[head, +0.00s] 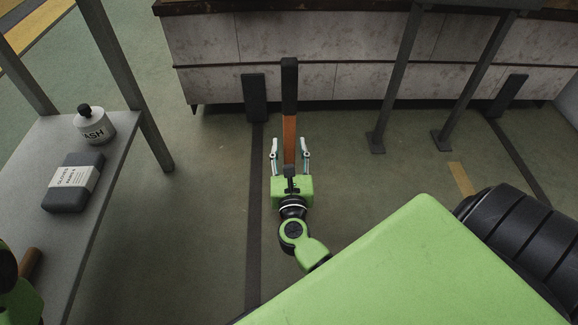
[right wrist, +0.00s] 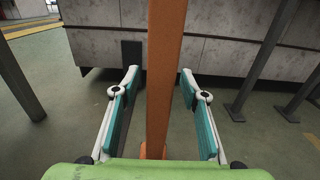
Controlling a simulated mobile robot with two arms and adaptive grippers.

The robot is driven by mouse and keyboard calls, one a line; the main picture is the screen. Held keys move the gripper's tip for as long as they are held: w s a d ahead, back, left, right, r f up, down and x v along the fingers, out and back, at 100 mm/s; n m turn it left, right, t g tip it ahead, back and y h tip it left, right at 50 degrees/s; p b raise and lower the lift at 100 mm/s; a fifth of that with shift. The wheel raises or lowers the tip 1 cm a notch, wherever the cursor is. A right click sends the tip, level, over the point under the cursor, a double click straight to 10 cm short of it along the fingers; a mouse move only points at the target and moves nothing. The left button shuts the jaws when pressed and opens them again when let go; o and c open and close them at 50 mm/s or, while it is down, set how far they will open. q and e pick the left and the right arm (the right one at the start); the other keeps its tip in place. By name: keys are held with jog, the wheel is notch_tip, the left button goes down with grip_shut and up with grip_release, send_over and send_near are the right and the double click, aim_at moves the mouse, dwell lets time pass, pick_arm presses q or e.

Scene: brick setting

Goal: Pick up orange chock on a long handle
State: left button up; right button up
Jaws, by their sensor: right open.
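The orange chock's long handle (head: 289,138) stands up in front of my right gripper in the head view, orange below and dark at its upper end. In the right wrist view the orange shaft (right wrist: 166,75) runs from the top edge down between the fingers. A bit of orange (right wrist: 148,151) shows at its lower end; the rest is hidden behind my gripper's green body. My right gripper (head: 290,150) is open, with one finger on each side of the shaft. In the wrist view gaps show between the shaft and both fingers. My left gripper's fingers are not in view.
A grey table (head: 110,165) at left holds a white bottle (head: 93,124) and a dark glove pack (head: 74,183). A pale panelled counter (head: 340,50) stands behind, with metal legs (head: 393,80) at right. A black ribbed object (head: 515,225) is at right. Floor left of the gripper is clear.

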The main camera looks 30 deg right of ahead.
jog(key=shift+w+d, duration=0.1)
jog(key=shift+w, duration=0.1)
grip_shut()
jog(key=shift+r, duration=0.3)
